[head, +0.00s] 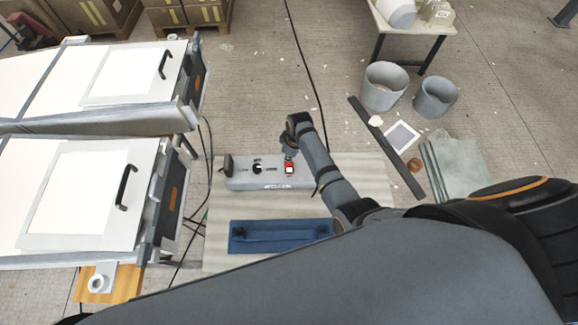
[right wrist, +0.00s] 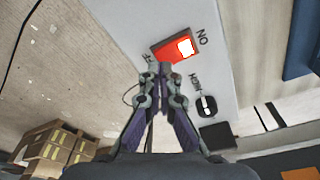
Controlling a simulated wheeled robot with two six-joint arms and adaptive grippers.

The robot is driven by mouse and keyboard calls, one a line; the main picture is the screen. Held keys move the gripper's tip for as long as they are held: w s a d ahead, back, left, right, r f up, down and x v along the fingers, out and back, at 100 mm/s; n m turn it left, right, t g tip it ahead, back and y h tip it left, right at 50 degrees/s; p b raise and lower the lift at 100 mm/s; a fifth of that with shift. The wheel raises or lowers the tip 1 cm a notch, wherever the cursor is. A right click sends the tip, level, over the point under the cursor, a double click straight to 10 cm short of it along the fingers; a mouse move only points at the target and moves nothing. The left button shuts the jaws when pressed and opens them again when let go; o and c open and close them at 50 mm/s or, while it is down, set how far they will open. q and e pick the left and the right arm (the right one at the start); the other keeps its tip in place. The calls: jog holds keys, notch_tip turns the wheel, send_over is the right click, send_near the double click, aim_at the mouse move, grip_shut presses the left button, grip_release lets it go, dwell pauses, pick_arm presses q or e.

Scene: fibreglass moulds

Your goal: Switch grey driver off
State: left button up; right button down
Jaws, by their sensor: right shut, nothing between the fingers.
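The grey driver (head: 243,178) is a long box on the pale board, with a black knob (head: 257,169) and a red switch (head: 290,169) at its right end. In the right wrist view the red switch (right wrist: 168,50) has a bright white patch at the side by the "ON" label. The label at its other end is partly hidden by my fingers. My right gripper (right wrist: 160,73) is shut and empty, its tips close to the switch's edge by that hidden label. Contact cannot be told. In the head view my right gripper (head: 290,154) is just beyond the switch. My left gripper is out of view.
A blue long object (head: 280,235) lies in front of the driver on the board (head: 220,262). White-topped cabinets (head: 75,195) with black handles stand at left. Grey buckets (head: 383,88), a dark bar (head: 375,135) and green sheets (head: 455,165) are on the floor at right.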

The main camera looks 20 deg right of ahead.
jog(key=shift+f+b, duration=0.35)
jog(key=shift+f, duration=0.3)
jog(key=shift+r, duration=0.1)
notch_tip(320, 180, up, 7)
jog(key=p, duration=0.8)
dwell(0.4)
